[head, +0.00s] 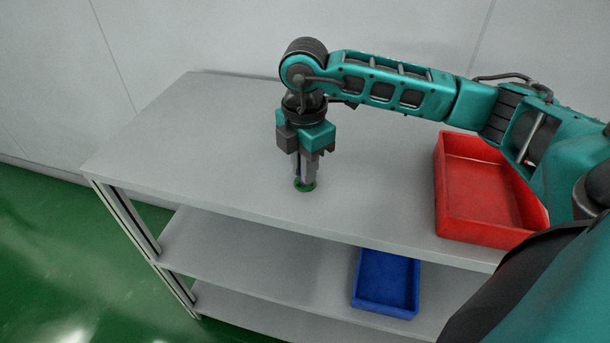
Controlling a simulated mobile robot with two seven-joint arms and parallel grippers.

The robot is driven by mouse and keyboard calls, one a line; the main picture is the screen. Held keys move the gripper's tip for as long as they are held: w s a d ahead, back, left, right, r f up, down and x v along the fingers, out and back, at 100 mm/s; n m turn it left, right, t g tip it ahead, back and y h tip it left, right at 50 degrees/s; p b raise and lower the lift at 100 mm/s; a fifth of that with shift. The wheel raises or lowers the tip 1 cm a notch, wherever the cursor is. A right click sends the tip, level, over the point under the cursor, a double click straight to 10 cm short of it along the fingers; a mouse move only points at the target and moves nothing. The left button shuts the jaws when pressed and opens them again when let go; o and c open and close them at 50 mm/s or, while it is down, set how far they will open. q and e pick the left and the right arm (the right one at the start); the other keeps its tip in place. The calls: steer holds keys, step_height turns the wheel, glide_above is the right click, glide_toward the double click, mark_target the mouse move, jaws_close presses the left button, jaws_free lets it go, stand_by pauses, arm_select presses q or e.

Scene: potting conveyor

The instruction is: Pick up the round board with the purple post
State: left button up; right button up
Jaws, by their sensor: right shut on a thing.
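A small round green board (305,188) is on or just above the grey table top, left of the red bin. My right gripper (305,179) points straight down over it, with its fingers shut on the post in the middle of the board. The post is mostly hidden between the fingers; only a hint of purple shows there. I cannot tell whether the board touches the table. My left gripper is not in view.
A red bin (490,238), empty, stands on the right of the grey table (190,140). A blue bin (386,307) sits on the shelf below. The table's left side is clear. A pale wall stands behind.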

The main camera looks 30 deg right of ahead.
jaws_close()
steer(key=shift+r, duration=0.15)
